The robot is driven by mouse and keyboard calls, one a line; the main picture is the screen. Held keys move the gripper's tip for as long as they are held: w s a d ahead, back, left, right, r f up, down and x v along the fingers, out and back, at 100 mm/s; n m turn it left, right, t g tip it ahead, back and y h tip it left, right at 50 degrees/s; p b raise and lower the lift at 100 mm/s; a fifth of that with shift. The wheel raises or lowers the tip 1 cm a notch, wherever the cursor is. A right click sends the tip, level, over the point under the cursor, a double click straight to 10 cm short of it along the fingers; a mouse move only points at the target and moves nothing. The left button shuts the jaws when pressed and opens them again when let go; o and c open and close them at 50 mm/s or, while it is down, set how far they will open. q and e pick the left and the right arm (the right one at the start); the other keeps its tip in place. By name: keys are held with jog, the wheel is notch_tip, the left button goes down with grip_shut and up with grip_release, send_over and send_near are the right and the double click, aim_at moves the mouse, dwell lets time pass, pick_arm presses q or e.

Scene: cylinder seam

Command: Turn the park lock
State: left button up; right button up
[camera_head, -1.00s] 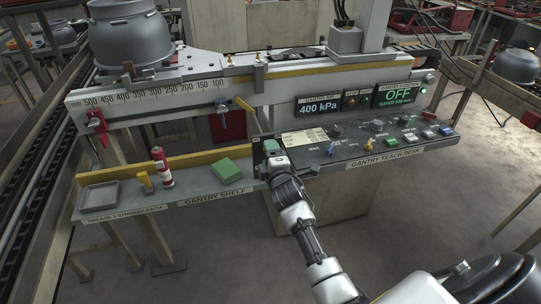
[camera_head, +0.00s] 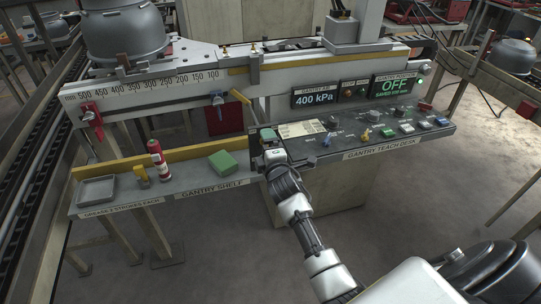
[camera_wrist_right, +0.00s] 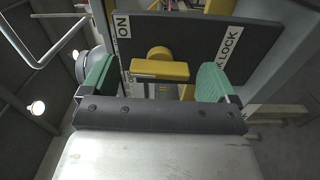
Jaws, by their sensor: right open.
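The park lock is a yellow handle (camera_wrist_right: 160,70) with a round hub on a dark panel (camera_wrist_right: 205,35), between an "ON" label and a label ending in "K LOCK". It shows in the right wrist view. My right gripper (camera_wrist_right: 156,78) is open, its green fingers on either side of the handle. In the head view my right gripper (camera_head: 269,138) is at the left end of the gantry teach desk (camera_head: 350,145) and hides the handle. My left gripper is out of view.
The gantry shelf (camera_head: 190,180) left of the gripper carries a green block (camera_head: 223,161), a red-and-white cylinder (camera_head: 159,160), a yellow item (camera_head: 141,176) and a grey tray (camera_head: 97,190). A yellow lever (camera_head: 240,97) projects from the scaled beam just behind. Desk knobs and switches lie to the right.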

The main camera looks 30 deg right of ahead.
jog(key=b+v, duration=0.1)
jog(key=v, duration=0.9)
jog(key=shift+s, duration=0.15)
jog(key=shift+a, duration=0.1)
